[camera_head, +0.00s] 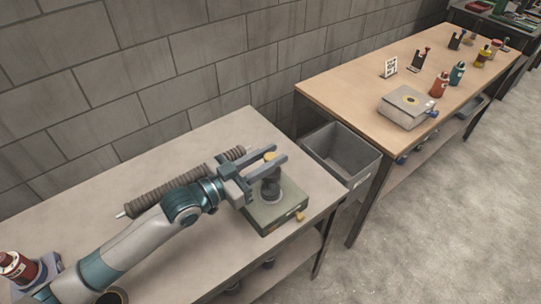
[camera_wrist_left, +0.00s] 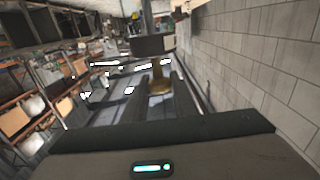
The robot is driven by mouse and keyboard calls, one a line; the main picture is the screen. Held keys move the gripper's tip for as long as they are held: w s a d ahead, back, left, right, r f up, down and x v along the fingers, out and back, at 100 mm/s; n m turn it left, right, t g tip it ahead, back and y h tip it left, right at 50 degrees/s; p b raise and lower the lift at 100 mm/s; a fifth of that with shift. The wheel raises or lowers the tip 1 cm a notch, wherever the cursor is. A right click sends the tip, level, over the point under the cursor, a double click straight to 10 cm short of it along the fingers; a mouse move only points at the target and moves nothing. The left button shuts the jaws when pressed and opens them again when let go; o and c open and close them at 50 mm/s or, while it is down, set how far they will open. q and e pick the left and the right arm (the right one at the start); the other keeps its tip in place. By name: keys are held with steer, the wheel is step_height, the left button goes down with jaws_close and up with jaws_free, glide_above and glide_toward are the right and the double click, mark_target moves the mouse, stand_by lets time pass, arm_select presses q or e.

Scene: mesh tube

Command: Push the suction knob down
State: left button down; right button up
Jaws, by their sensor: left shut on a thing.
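The suction device has a square green-grey base (camera_head: 275,217) near the right end of the near table. A dark round part (camera_head: 271,186) stands on the base. The yellow suction knob (camera_head: 269,156) shows above the dark part, between the fingers of my left gripper (camera_head: 277,157). The gripper reaches in from the left, shut on the knob. In the left wrist view the yellow knob (camera_wrist_left: 160,82) is between the two dark fingers, with a dark cylinder (camera_wrist_left: 153,45) beyond it. The fingers hide part of the knob. My right gripper is not in view.
A ribbed mesh tube (camera_head: 180,183) lies behind my left arm. A red-topped bottle (camera_head: 14,265) stands at the table's left. A grey bin (camera_head: 345,155) is between the near table and a wooden table (camera_head: 340,95) with several small items. A block wall runs behind.

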arm_select(q)
steer(key=c, duration=1.4)
jaws_free()
steer(key=shift+f, duration=0.4)
steer(key=shift+r, duration=0.1)
steer(key=shift+s+a, duration=0.3)
steer(key=shift+a, duration=0.2)
steer(key=b+v, duration=0.5)
steer(key=v, duration=1.1)
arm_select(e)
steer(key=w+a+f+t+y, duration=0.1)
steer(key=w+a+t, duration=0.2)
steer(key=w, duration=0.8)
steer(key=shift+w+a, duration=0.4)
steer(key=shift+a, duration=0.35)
arm_select(q)
steer(key=shift+s, duration=0.2)
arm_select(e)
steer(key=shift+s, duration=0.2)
